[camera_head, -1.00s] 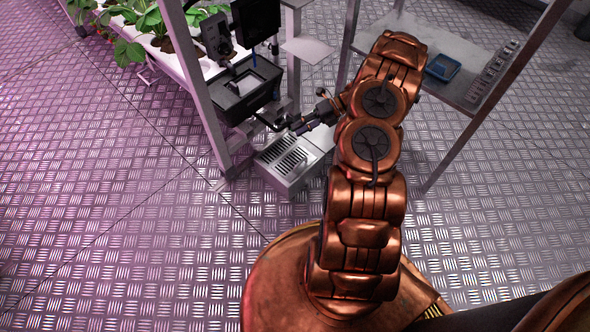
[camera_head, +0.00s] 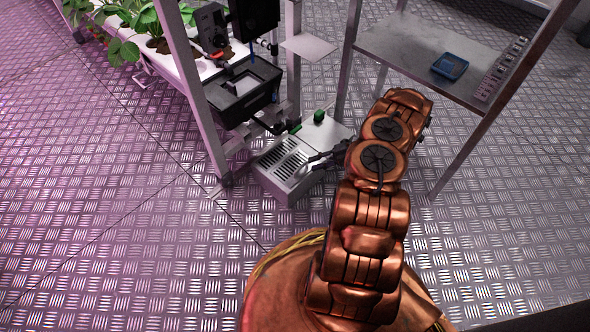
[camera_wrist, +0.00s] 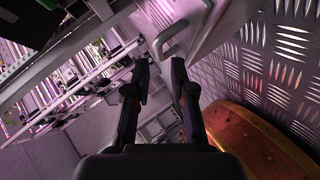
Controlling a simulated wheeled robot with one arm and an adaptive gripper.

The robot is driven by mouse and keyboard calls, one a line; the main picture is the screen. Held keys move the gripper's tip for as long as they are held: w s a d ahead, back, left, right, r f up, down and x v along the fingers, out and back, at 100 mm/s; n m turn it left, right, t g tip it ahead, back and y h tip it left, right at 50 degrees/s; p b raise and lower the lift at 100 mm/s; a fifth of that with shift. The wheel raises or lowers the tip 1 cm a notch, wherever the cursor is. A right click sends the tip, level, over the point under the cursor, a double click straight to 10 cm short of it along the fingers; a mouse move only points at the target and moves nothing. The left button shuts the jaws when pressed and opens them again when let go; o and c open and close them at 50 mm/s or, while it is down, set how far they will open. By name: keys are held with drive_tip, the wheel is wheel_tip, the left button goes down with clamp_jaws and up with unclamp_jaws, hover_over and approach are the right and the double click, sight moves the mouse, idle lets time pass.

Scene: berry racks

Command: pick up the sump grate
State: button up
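The sump grate (camera_head: 284,162) is a silver slotted panel on top of a low metal box on the floor, below the black basin, in the head view. My gripper (camera_head: 312,160) is low beside the grate's right side, its dark fingers pointing left towards it. I cannot tell from this view whether they touch it. In the wrist view my gripper (camera_wrist: 160,68) has two dark fingers standing apart, with nothing seen held between them. A pale bent bar lies just beyond the fingertips there; I cannot tell what it belongs to.
A black basin (camera_head: 243,92) hangs on the rack at the left, above the grate. A small green part (camera_head: 319,116) sits on the box's back portion. A metal shelf (camera_head: 405,52) with a blue tray (camera_head: 450,66) stands at the right. The floor (camera_head: 110,240) at left is clear.

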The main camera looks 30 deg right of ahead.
sight(302, 167)
drive_tip(key=b+x, duration=0.2)
drive_tip(key=x, duration=0.2)
drive_tip(key=shift+b, duration=0.3)
drive_tip(key=shift+w+a+f, duration=0.15)
drive_tip(key=shift+a, duration=0.3)
clamp_jaws()
